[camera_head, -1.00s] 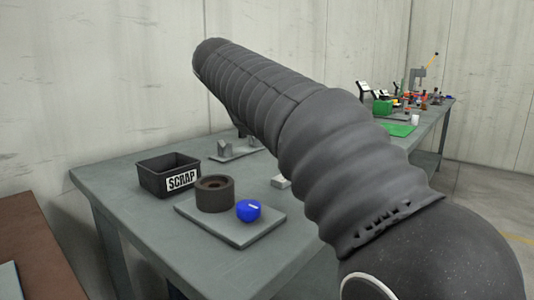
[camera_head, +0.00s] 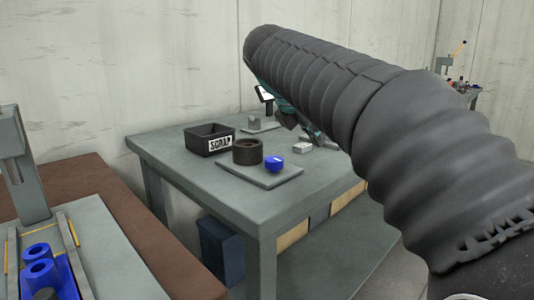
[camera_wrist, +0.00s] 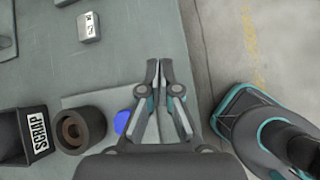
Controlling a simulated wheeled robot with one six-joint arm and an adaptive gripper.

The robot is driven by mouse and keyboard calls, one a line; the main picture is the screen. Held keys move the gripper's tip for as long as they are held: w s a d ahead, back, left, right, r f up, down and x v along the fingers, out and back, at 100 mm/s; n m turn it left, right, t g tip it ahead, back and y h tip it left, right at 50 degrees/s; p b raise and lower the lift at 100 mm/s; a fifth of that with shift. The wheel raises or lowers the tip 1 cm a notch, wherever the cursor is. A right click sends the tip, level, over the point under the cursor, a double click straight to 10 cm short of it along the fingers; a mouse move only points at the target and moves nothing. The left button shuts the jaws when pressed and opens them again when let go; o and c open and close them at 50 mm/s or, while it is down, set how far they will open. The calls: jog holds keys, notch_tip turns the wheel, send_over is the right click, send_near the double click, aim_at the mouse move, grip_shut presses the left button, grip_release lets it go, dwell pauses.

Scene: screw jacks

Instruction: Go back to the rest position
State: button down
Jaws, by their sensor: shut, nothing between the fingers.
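My gripper (camera_wrist: 159,68) shows in the wrist view with its two fingers together at the tips and nothing between them. It hangs above the grey workbench near its edge. In the head view my dark ribbed arm stretches across the bench and hides most of the gripper; only some teal and dark parts show below the arm. No marker for a rest position is in view.
The grey bench (camera_head: 215,185) holds a black SCRAP bin (camera_head: 209,139), a brown-black ring (camera_head: 247,151) and a blue part (camera_head: 274,163) on a plate, and a small grey block (camera_head: 303,147).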

jog(key=s+d+f+m+y, duration=0.2)
jog(key=s+f+m+y, duration=0.1)
jog(key=s+f+m, duration=0.9)
jog(key=s+d+f+m+y, duration=0.2)
jog(key=s+d+f+m, duration=0.1)
jog(key=s+f+m, duration=0.9)
notch_tip(320, 180, down, 2)
jog(key=shift+s+d+f+g+y, duration=0.1)
jog(key=shift+s+d+g+y, duration=0.25)
jog(key=shift+s, duration=0.9)
